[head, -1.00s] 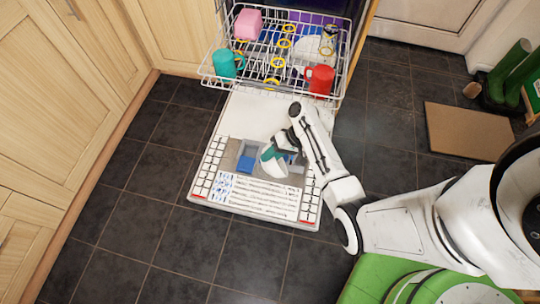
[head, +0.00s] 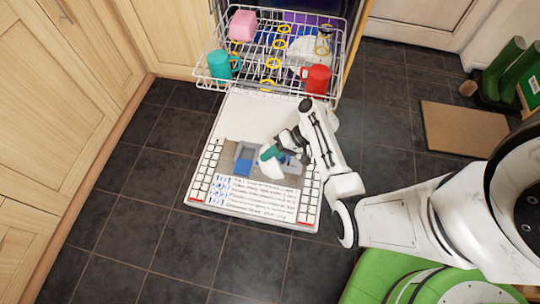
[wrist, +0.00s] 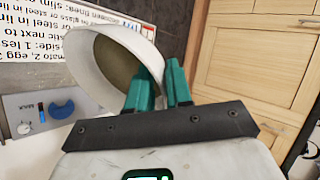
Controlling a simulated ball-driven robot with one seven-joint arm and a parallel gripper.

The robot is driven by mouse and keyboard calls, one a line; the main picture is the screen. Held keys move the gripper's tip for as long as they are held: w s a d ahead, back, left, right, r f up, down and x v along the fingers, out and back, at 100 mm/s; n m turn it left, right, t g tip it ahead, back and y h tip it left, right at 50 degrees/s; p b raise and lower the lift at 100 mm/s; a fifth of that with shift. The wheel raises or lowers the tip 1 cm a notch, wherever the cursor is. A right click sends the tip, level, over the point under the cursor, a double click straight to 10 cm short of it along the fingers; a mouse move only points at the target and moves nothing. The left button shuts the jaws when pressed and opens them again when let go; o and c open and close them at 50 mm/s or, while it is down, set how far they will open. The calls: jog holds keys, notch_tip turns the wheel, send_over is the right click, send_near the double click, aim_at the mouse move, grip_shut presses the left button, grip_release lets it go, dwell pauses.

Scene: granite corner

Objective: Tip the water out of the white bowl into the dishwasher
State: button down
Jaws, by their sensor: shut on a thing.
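My gripper (head: 269,154) is shut on the rim of the white bowl (head: 271,171), over the dishwasher's lowered door (head: 258,117). The bowl is tilted steeply. In the wrist view the teal fingers (wrist: 160,82) pinch one side of the bowl (wrist: 85,70), and its greyish inside faces partly toward the camera. I cannot make out water in it. The door lies flat, with a detergent compartment (head: 243,160) and printed text panels near its outer edge. It is partly hidden by my arm.
The upper rack (head: 204,80) is pulled out, holding a teal mug (head: 220,66), a red mug (head: 315,78) and a pink item (head: 243,26). Wooden cabinets (head: 70,90) stand left. Dark floor tiles are clear in front.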

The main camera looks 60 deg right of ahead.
jog(key=shift+s+d+t+y+b, duration=0.2)
jog(key=shift+t+y+b, duration=0.1)
jog(key=shift+y+b, duration=0.1)
jog(key=shift+s+d+t+y+b, duration=0.15)
jog(key=shift+t+y+b, duration=0.15)
jog(key=shift+b, duration=0.15)
jog(key=shift+a+r+p, duration=0.25)
jog(key=shift+p, duration=0.4)
jog(key=shift+w+a+g+h+p, duration=0.15)
jog(key=shift+w+g+h+p, duration=0.1)
jog(key=shift+g+h+p, duration=0.25)
jog(key=p, duration=0.1)
jog(key=g+h+p, duration=0.1)
jog(key=shift+w+a+f+p, duration=0.15)
jog(key=shift+w+a+p, duration=0.2)
jog(key=shift+a, duration=0.05)
jog(key=shift+w+a+f+g+h, duration=0.15)
jog(key=shift+f+g+h, duration=0.25)
jog(key=shift+h, duration=0.3)
jog(key=shift+p, duration=0.35)
